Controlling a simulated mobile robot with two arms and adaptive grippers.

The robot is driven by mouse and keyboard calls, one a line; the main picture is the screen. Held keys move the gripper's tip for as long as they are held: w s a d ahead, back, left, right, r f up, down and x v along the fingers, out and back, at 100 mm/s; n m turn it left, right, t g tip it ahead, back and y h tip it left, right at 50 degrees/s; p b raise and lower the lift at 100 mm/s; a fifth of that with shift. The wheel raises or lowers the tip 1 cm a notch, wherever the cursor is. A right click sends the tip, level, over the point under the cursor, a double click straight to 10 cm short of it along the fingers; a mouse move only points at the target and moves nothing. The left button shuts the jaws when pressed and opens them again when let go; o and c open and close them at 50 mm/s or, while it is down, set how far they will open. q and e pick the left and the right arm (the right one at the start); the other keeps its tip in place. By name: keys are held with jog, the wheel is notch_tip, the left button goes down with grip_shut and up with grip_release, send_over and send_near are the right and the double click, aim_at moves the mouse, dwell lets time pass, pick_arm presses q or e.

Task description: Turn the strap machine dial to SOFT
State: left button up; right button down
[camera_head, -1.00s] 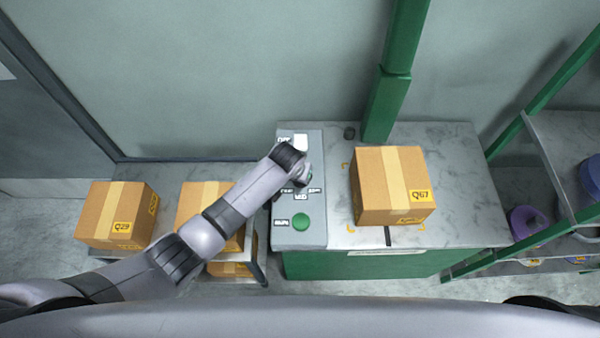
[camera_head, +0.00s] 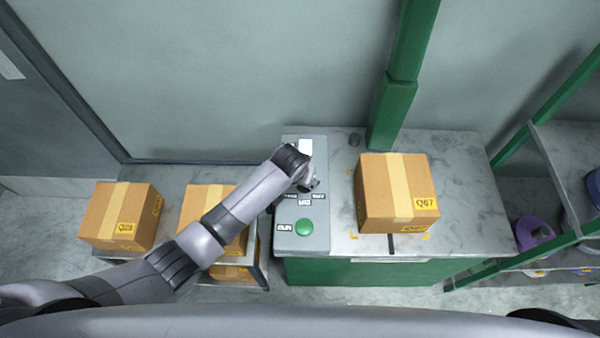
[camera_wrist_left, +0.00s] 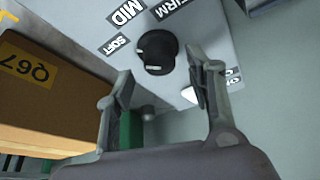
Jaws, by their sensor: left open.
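The strap machine's control panel (camera_head: 301,240) is grey, with MID, FIRM and SOFT labels partly visible in the head view. In the left wrist view, the round black dial (camera_wrist_left: 157,47) sits by the SOFT label (camera_wrist_left: 117,44), MID label (camera_wrist_left: 124,12) and FIRM label (camera_wrist_left: 177,8). In the head view my left wrist hides the dial. My right gripper is not in view.
A green button (camera_head: 304,227) is at the panel's near end. A carton marked Q67 (camera_head: 385,190) stands on the machine top, right of the panel. More cartons (camera_head: 118,214) are at the left. A green post (camera_head: 398,95) rises behind, and shelves stand at the right.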

pick_arm(q)
jog(key=v, duration=0.9)
jog(key=shift+s+r, duration=0.2)
jog(key=shift+r, duration=0.15)
jog(key=shift+a, duration=0.1)
jog(key=s+a+r+n+y, duration=0.1)
jog(key=s+a+r+n, duration=0.1)
jog(key=s+a, duration=1.9)
notch_tip(320, 180, down, 29)
jog(key=s+d+g+b, duration=0.2)
jog(key=b, duration=0.3)
jog(key=s+a+f+g+b, duration=0.1)
jog(key=s+a+f+b, duration=0.2)
jog(key=s+f, duration=1.4)
notch_tip(320, 180, down, 4)
jog(key=shift+s+f+y+b, duration=0.2)
jog(key=shift+s+y+b, duration=0.1)
